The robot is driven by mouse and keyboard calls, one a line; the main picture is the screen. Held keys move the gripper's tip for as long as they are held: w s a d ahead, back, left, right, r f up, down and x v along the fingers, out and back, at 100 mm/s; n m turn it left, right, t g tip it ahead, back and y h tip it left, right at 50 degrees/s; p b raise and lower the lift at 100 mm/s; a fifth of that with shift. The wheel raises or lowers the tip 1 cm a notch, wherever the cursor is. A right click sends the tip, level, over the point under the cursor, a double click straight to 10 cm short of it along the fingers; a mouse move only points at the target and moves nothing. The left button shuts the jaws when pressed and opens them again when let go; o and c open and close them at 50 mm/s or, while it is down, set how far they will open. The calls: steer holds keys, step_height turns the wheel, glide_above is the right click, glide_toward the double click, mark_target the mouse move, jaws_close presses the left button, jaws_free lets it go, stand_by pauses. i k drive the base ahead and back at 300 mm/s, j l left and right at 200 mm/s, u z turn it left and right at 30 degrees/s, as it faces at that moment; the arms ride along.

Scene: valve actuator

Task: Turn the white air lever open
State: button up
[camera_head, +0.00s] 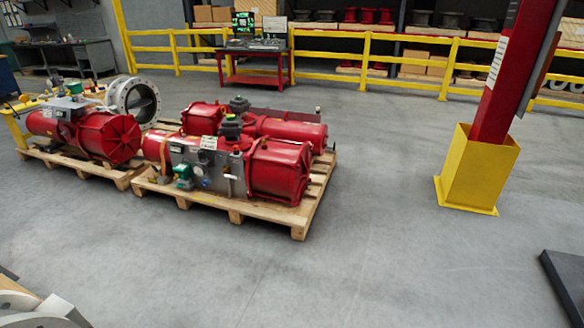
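Red valve actuators lie on wooden pallets at the left and middle left of the head view. The nearer unit (280,172) has a grey panel (222,170) on its front with small fittings. Among them are a green-and-white part (184,176) and a small round gauge-like part (205,183). I cannot pick out a white air lever at this size. A second actuator (108,137) lies on the pallet further left. My gripper is not in view; pale parts at the bottom left corner may belong to my arm.
The near wooden pallet (300,232) has open grey floor (370,250) in front and to its right. A red post in a yellow guard (478,172) stands at the right. A dark slab (566,282) lies lower right. A yellow railing (380,75) and red workbench (255,68) stand behind.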

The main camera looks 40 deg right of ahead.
mark_target(223, 173)
steer(key=z, duration=0.4)
steer(key=i+l, duration=0.15)
steer(key=i, duration=0.4)
steer(key=i+l+u, duration=0.1)
steer(key=i, duration=0.4)
steer(key=i+l, duration=0.25)
steer(key=i, duration=0.25)
steer(key=i+l, duration=0.2)
steer(key=i, duration=0.35)
steer(key=i+l+u, duration=0.1)
steer(key=i, duration=0.4)
steer(key=i+l, duration=0.3)
steer(key=i, duration=0.2)
steer(key=i+l+u, duration=0.1)
steer(key=i+l, duration=0.15)
steer(key=i, duration=0.3)
